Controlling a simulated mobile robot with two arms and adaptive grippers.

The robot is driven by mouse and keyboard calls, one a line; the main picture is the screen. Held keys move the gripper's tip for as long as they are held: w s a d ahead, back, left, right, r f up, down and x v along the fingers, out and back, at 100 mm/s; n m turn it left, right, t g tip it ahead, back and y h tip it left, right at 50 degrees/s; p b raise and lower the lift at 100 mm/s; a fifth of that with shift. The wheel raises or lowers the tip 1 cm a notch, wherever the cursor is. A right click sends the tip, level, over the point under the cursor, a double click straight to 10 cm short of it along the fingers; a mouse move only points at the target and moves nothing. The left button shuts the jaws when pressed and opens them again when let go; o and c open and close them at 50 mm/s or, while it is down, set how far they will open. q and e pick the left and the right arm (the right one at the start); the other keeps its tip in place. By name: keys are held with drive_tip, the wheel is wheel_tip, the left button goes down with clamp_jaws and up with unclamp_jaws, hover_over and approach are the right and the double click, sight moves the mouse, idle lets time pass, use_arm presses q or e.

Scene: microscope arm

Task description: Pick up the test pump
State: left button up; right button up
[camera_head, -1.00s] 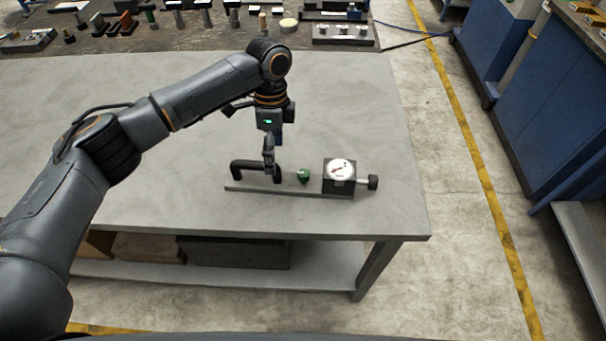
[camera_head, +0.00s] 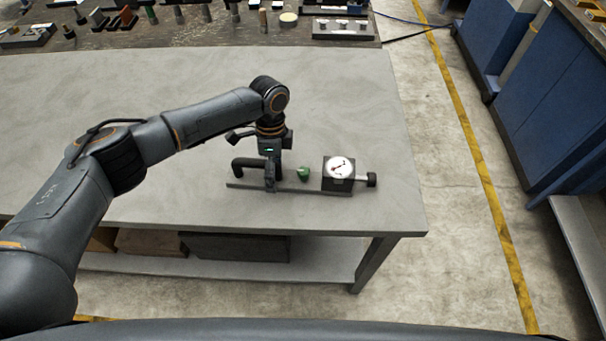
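The test pump (camera_head: 310,187) lies on the grey workbench (camera_head: 130,190) near its right front corner. It has a flat grey base, a black bar handle (camera_head: 247,163) at its left end, a green knob in the middle, and a black block with a round white dial (camera_head: 341,167) and a black end knob on the right. My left gripper (camera_head: 271,186) points down at the right part of the handle, low over the base. Its near finger covers part of the handle. The far finger is hidden, so I cannot tell whether it grips. My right gripper is not in view.
A shelf below holds boxes (camera_head: 235,246). Blue cabinets (camera_head: 550,110) stand to the right across an aisle. The bench middle is clear.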

use_arm(q)
clamp_jaws()
drive_tip(key=shift+w, duration=0.1)
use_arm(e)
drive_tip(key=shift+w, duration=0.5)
use_arm(q)
drive_tip(key=shift+r, duration=0.15)
drive_tip(key=shift+r+b, duration=0.4)
drive_tip(key=shift+r, duration=0.15)
drive_tip(key=s+d+r+b, duration=0.2)
drive_tip(key=s+r, duration=0.9)
drive_tip(key=s, duration=0.3)
drive_tip(key=shift+d+r+b, duration=0.2)
drive_tip(key=shift+r+b, duration=0.15)
drive_tip(key=shift+b, duration=0.05)
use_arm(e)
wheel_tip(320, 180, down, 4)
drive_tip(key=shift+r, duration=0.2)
use_arm(q)
drive_tip(key=shift+w+f, duration=0.1)
drive_tip(key=shift+w, duration=0.05)
